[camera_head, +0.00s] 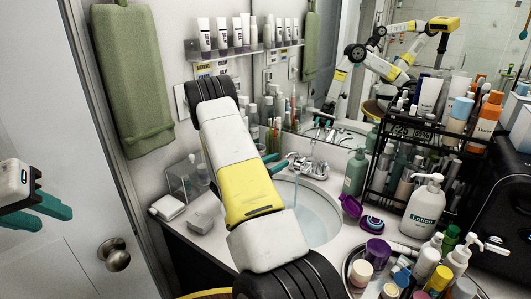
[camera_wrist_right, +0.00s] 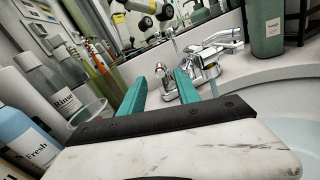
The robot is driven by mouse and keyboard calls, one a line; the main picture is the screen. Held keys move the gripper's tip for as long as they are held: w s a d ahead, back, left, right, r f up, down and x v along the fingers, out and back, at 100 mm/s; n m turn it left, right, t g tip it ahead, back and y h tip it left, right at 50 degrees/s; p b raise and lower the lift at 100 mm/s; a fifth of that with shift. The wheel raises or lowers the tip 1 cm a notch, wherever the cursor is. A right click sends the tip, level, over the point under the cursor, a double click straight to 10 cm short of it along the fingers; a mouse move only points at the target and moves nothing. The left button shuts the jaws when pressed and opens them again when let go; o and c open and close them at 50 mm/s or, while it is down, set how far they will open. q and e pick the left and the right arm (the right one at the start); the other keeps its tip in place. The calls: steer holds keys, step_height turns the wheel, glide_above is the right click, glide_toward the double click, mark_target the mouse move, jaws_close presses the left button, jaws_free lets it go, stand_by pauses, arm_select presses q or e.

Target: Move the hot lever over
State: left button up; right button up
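The chrome faucet (camera_head: 308,166) stands at the back rim of the sink, with water running into the basin. In the right wrist view the faucet (camera_wrist_right: 207,62) shows beyond my fingers. Its left-hand lever (camera_wrist_right: 164,82) appears between the two teal fingertips; contact cannot be made out. My right gripper (camera_wrist_right: 157,78) is open and points at that side of the faucet. In the head view my right gripper (camera_head: 273,162) is just left of the faucet, partly hidden by my own arm. My left gripper (camera_head: 42,210) is open and empty at the far left, away from the counter.
Bottles labelled Rinse (camera_wrist_right: 60,98) and Fresh (camera_wrist_right: 25,135) stand left of my right gripper. A green bottle (camera_head: 356,172) stands right of the faucet, before a black rack (camera_head: 415,135) of toiletries. A mirror (camera_head: 330,95) rises behind. The sink basin (camera_head: 318,222) is clear.

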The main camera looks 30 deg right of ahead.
mark_target(290, 155)
steer(key=x, duration=0.6)
steer(key=shift+d, duration=0.35)
jaws_close()
stand_by(1.1)
